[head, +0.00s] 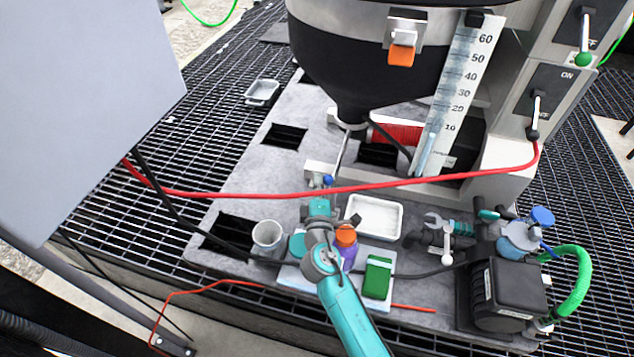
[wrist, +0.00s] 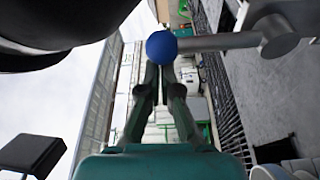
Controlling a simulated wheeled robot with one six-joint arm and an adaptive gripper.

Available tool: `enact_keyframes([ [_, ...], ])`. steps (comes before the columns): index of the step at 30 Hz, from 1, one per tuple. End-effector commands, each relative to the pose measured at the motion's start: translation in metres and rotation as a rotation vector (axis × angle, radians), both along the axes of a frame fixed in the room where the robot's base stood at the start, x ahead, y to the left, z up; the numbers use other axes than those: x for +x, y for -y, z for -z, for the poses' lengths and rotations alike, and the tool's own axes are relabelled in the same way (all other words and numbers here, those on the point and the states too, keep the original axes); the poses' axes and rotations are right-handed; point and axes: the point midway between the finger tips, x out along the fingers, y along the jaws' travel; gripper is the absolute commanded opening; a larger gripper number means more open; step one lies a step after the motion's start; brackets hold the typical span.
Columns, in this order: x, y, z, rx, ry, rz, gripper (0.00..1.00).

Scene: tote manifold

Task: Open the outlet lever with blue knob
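The blue knob (head: 327,181) is a small ball low in front of the hopper's outlet. In the wrist view the blue knob (wrist: 161,46) sits at the end of a grey outlet lever (wrist: 228,41), which runs right to a round pivot (wrist: 278,36). My gripper (head: 322,196) is just below the knob in the head view. In the wrist view my gripper (wrist: 160,72) points at the knob, its two dark fingers drawn almost together. The knob is at the fingertips, not visibly between them; whether they touch cannot be told.
The black-bottomed hopper (head: 370,75) stands above. A red hose (head: 430,184) crosses in front. A white tray (head: 374,216), grey cup (head: 268,236), green box (head: 377,277) and orange-capped bottle (head: 346,240) crowd around my arm. A black pump (head: 507,292) is at right.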

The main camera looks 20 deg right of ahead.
Motion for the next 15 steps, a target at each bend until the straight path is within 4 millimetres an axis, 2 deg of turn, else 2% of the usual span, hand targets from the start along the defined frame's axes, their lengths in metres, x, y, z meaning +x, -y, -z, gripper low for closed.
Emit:
enact_keyframes([
  [5, -0.02, -0.006, 0.003, 0.0, -0.005, 0.002, 0.0],
  [15, -0.082, -0.029, 0.005, -0.001, -0.003, -0.003, 0.0],
])
